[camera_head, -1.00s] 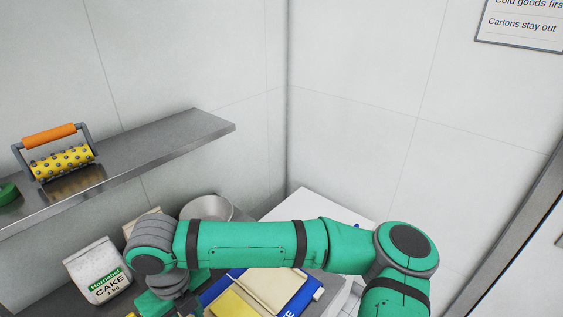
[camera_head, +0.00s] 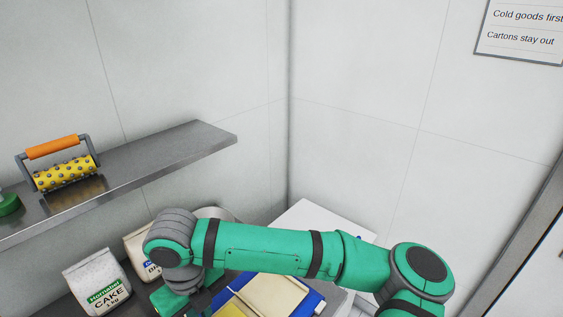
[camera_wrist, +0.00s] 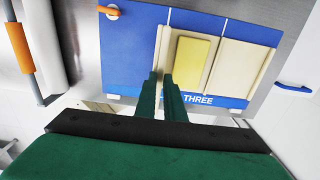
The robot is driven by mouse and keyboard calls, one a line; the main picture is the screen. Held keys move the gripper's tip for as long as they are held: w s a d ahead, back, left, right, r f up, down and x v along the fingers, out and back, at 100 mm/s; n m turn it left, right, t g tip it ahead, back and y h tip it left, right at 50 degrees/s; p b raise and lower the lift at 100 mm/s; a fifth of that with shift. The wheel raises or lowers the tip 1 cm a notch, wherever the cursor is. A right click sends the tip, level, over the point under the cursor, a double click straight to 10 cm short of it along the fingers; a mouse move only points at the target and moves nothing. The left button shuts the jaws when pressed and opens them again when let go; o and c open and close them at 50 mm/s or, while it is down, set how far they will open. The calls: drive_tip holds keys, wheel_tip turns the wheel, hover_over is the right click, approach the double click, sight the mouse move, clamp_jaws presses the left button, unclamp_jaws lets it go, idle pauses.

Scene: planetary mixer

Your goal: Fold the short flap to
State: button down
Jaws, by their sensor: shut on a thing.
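A blue board (camera_wrist: 135,52) printed THREE carries a cream dough sheet (camera_wrist: 240,70) with a yellow slab (camera_wrist: 193,62) on it. In the head view the board (camera_head: 310,303) and dough (camera_head: 272,295) show partly beneath my arm. A narrow cream short flap (camera_wrist: 161,50) lies along the slab's left side and looks raised at its edge. My gripper (camera_wrist: 160,78) is shut on this flap, with one green fingertip on each side. The fingers hide the flap's near end. In the head view my arm hides most of the grip.
A flour bag (camera_head: 97,282) and a second bag (camera_head: 140,252) stand at the left. A steel shelf (camera_head: 150,160) above holds a yellow spiked roller (camera_head: 65,172) with an orange handle. A bowl (camera_head: 213,213) is partly hidden behind my arm. A white surface (camera_head: 320,218) fills the corner.

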drive_tip(key=shift+d+f, duration=0.1)
drive_tip(key=shift+f, duration=0.25)
